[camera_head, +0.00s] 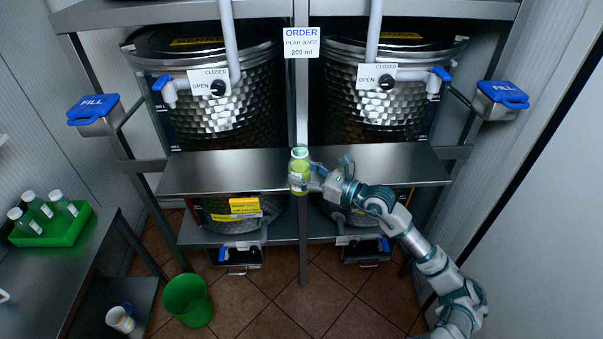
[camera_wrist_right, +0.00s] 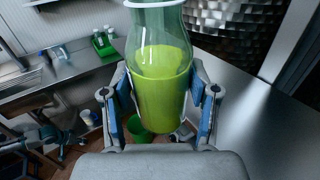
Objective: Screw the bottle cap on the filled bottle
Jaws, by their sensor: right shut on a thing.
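My right gripper (camera_head: 312,180) is shut on a clear bottle (camera_head: 299,168) of yellow-green juice, held upright at the front edge of the steel shelf. In the right wrist view the fingers of this gripper (camera_wrist_right: 160,105) press the bottle (camera_wrist_right: 160,85) from both sides. The liquid fills its wide body; the neck above is clear, and its top is cut off there. I see no cap on the bottle in the head view. I cannot make out a loose cap. My left gripper appears small and dark at the lower left of the right wrist view (camera_wrist_right: 62,138); its jaws are unclear.
Several bottles with pale tops (camera_head: 41,207) stand in a green tray (camera_head: 58,236) on the left steel counter (camera_head: 75,262). Two steel tanks (camera_head: 225,105) stand behind the shelf (camera_head: 225,172). A green bin (camera_head: 187,300) is on the floor. The shelf is clear either side of the bottle.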

